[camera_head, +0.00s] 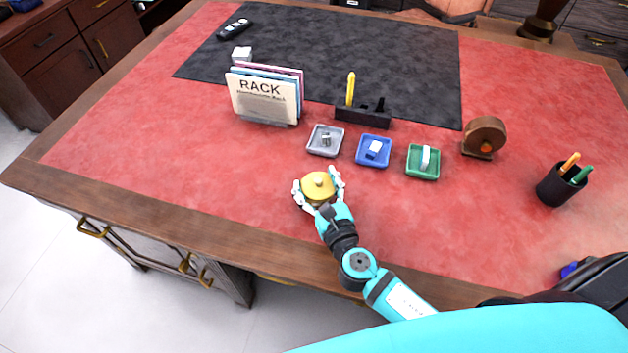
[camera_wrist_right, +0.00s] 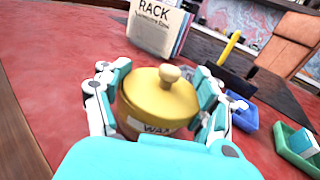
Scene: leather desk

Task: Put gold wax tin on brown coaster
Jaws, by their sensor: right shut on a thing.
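The gold wax tin (camera_head: 319,185) has a round lid with a small knob, and its front label reads WAX in the right wrist view (camera_wrist_right: 160,98). My right gripper (camera_head: 319,188) is shut on the tin, with fingers on both sides of it. The tin is upright near the front edge of the red desk top. A brownish area shows low around the tin, but I cannot tell whether it is the tin's side or a coaster beneath. No brown coaster shows clearly elsewhere. My left gripper is not in view.
Grey (camera_head: 325,141), blue (camera_head: 373,151) and green (camera_head: 423,162) trays with small items stand behind the tin. The red surface left of the tin is clear.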

